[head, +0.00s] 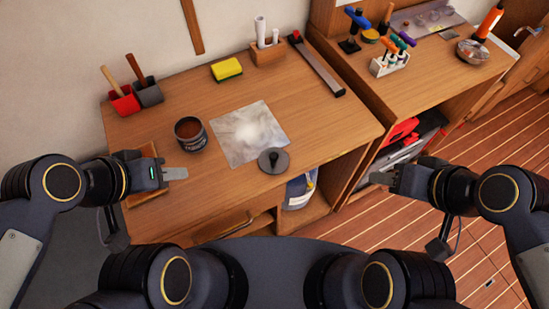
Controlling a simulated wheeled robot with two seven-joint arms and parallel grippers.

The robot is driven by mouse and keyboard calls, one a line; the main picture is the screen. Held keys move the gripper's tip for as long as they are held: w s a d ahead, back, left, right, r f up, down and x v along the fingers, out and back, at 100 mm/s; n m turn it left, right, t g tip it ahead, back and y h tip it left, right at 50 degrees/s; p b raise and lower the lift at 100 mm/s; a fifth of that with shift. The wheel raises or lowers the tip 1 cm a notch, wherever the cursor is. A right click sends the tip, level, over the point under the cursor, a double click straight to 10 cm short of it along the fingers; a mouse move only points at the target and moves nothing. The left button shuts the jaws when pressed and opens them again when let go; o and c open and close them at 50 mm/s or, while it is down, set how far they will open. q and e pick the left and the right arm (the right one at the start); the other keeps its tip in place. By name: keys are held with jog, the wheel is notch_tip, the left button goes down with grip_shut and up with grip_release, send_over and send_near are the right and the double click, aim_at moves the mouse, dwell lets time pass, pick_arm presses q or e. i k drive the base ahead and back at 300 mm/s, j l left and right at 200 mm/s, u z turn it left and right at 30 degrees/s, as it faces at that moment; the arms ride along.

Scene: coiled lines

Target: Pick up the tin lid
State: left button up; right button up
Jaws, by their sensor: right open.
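The tin lid, a dark grey disc with a small knob (273,161), lies on the wooden worktop near its front edge. An open dark tin (190,134) with brown contents stands to its left. My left gripper (178,174) is over the front left of the worktop, in front of the tin and well left of the lid. It is seen side-on, so its jaw opening is unclear. My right gripper (380,179) is open and empty, right of the lid and past the worktop's front edge, apart from it.
A pale square sheet (248,135) with a whitish patch lies just behind the lid. A yellow sponge (227,69), red box (124,101) and holder with white rolls (266,53) stand at the back. A long dark bar (316,66) lies at the right. The worktop right of the sheet is clear.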

aim_at(273, 160)
jog(key=i+l+u, duration=0.15)
jog(key=l+u, duration=0.2)
jog(key=l, duration=0.4)
jog(key=l+u, duration=0.4)
jog(key=l, duration=0.3)
jog(key=l+u, duration=0.35)
jog(key=l, duration=0.4)
